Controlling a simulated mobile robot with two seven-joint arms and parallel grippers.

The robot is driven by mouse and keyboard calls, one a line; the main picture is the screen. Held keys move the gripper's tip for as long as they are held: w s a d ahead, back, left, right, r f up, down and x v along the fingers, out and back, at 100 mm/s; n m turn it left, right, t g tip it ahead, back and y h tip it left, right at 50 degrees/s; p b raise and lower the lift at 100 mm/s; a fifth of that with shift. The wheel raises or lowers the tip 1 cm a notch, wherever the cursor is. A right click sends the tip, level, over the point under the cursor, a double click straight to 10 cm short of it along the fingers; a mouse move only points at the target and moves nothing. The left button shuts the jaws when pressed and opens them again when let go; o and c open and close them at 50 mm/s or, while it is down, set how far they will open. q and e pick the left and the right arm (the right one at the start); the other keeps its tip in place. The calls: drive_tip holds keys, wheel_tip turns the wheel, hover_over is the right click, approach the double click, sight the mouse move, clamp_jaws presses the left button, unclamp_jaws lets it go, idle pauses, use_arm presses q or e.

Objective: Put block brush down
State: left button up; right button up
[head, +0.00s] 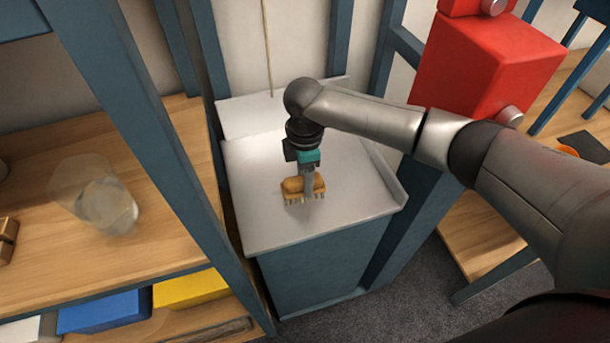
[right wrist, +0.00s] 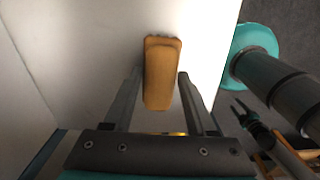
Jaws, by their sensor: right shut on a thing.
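The block brush (head: 292,186) has a tan wooden block with pale bristles pointing down. It is over the light grey top of the blue cabinet (head: 262,225), near the middle; I cannot tell whether the bristles touch the surface. My right gripper (head: 309,190) comes down from above and is shut on the brush. In the right wrist view the brush (right wrist: 162,72) lies lengthwise between the two fingers. My left gripper is outside the head view; a small dark gripper (right wrist: 240,110) at the right of the wrist view looks like it, too small to read.
The grey top is otherwise clear, with a raised rim at right. Blue posts stand left and behind. A wooden shelf at left holds a clear container (head: 97,195), with a blue bin (head: 104,310) and a yellow bin (head: 190,288) below. A red box (head: 485,65) stands at right.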

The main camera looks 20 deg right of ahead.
drive_tip(key=o, duration=1.2)
drive_tip(key=shift+f+b, duration=0.2)
drive_tip(key=shift+b, duration=0.35)
wheel_tip(320, 180, up, 15)
drive_tip(key=p, duration=0.4)
drive_tip(key=shift+d+r, duration=0.15)
drive_tip(key=shift+d, duration=0.15)
drive_tip(key=shift+w, duration=0.1)
